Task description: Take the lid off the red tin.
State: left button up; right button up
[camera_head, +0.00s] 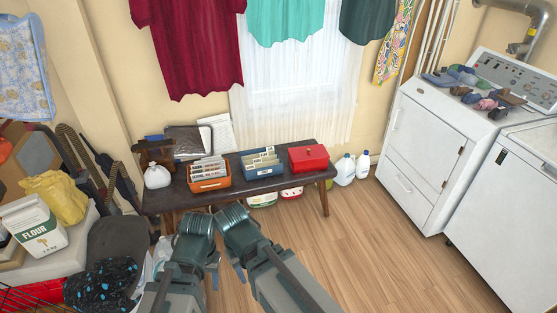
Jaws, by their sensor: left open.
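The red tin (308,158) stands at the right end of the dark bench, with its lid on and closed. A small dark fitting shows on its front. My left gripper (214,273) is low in front of the bench, well to the left of and nearer than the tin. It is open, and I see nothing in it. My right arm reaches in beside it. The right gripper (239,272) is mostly hidden by its own arm, and its fingers are not clear. Neither gripper touches the tin.
The dark bench (240,179) also holds an orange file box (209,184), a blue file box (262,171) and a white bag (157,176). White jugs (345,169) stand on the floor to its right. Clutter fills the left; wooden floor (385,245) is clear at the right.

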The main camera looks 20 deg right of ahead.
aim_at(316, 152)
jog(key=i+l, duration=1)
jog(key=i, duration=0.2)
jog(key=i+l, duration=1)
jog(key=i, duration=0.25)
jog(key=k+l+z, duration=0.05)
